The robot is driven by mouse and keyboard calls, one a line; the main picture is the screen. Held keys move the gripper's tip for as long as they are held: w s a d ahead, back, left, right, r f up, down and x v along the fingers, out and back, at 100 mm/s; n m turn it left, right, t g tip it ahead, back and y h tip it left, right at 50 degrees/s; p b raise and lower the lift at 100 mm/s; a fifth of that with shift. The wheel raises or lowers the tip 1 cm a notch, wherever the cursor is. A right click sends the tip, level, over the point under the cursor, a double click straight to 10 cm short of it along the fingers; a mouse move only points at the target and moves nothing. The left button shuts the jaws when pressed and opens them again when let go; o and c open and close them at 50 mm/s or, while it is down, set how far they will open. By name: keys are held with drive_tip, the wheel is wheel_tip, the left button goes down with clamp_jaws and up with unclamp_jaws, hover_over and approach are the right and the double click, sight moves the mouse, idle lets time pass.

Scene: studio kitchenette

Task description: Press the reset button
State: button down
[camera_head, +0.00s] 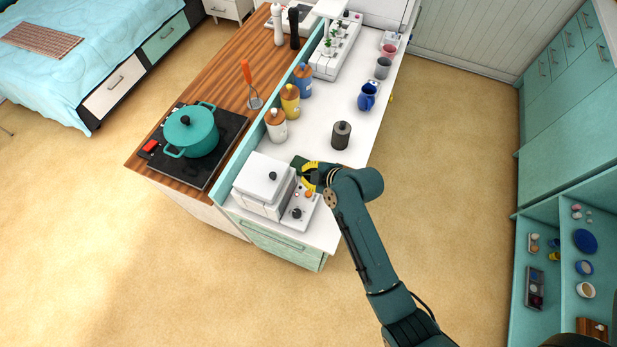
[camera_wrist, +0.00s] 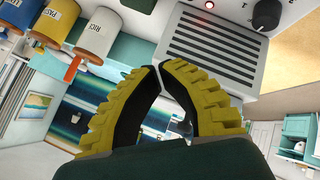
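A white appliance with a lid (camera_head: 265,178) stands at the near end of the counter. Its front panel (camera_head: 302,208) has a black knob (camera_head: 296,213) and a small orange round spot (camera_head: 308,194); I cannot tell whether that is the reset button. My gripper (camera_head: 308,176) is just above the panel's far end. In the wrist view, the yellow fingers (camera_wrist: 157,68) come together at the tips and hold nothing. Beyond them are a dark slotted grille (camera_wrist: 222,50), a glowing red spot (camera_wrist: 209,4) and a black knob (camera_wrist: 266,14).
Three jars (camera_head: 276,125) line the counter's raised edge. A dark canister (camera_head: 341,135) and a blue pitcher (camera_head: 367,97) stand farther back. A teal pot (camera_head: 191,131) sits on the hob. White counter (camera_head: 312,138) is clear between jars and canister.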

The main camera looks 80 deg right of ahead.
sight(308, 191)
wheel_tip(308, 191, down, 8)
drive_tip(key=b, duration=0.6)
drive_tip(key=shift+f+b, duration=0.2)
drive_tip(key=shift+b, duration=0.1)
drive_tip(key=shift+f, duration=0.1)
idle(0.7)
drive_tip(key=shift+f+b, duration=0.3)
drive_tip(key=shift+f, duration=0.05)
drive_tip(key=shift+f+b, duration=0.3)
drive_tip(key=shift+f, duration=0.15)
idle(0.5)
drive_tip(key=shift+r, duration=0.1)
drive_tip(key=shift+r+p, duration=0.75)
drive_tip(key=shift+r, duration=0.05)
wheel_tip(308, 191, up, 5)
drive_tip(key=p, duration=0.4)
